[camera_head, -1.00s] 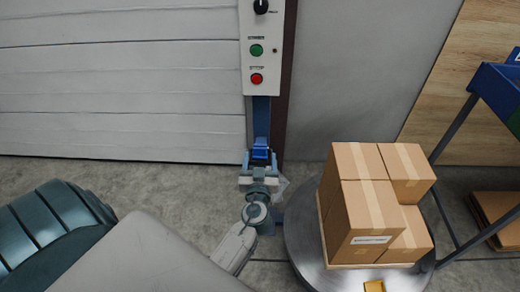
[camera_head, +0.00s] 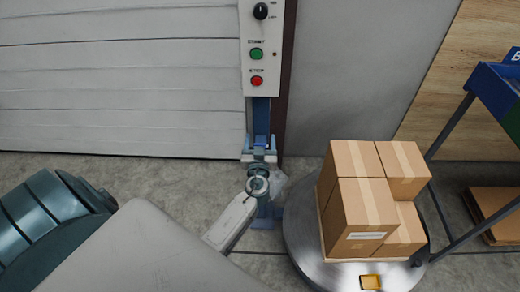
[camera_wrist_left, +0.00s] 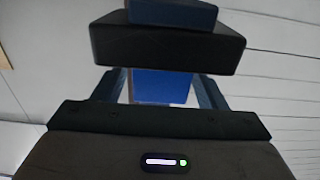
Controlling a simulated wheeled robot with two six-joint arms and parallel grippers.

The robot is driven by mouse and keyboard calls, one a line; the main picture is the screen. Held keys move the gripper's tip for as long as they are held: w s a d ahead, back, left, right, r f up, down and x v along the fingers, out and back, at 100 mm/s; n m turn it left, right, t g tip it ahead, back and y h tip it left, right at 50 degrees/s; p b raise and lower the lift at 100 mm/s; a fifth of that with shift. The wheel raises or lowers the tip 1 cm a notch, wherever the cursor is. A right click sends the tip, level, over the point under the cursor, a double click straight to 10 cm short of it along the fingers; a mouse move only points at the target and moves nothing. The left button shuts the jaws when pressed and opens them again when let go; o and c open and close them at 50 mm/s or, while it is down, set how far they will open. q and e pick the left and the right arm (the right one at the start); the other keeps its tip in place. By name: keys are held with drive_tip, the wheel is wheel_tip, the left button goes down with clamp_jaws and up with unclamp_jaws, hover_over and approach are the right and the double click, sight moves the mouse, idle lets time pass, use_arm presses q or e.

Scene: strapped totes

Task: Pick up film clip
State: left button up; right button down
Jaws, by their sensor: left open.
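My left gripper (camera_head: 260,146) is at the lower part of the blue post, below the control panel, its jaws apart. A small blue piece shows between its fingers in the left wrist view (camera_wrist_left: 160,86); it may be the film clip, but I cannot tell for sure. In the head view the gripper hides most of it. I cannot tell whether the fingers touch it. A dark block with a blue top (camera_wrist_left: 168,42) lies across the view just beyond the fingers. My right gripper is not in view.
The control panel (camera_head: 260,65) has a knob, a green button and a red button. Stacked cartons (camera_head: 362,205) stand on a round turntable (camera_head: 303,262) to the right. A yellow piece (camera_head: 371,282) lies at the turntable's front. A blue-topped rack (camera_head: 495,95) is at the far right.

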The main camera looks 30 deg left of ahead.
use_arm(q)
drive_tip(key=c, duration=1.1)
drive_tip(key=shift+o, duration=0.2)
drive_tip(key=shift+w+r, duration=0.1)
drive_tip(key=shift+r, duration=0.05)
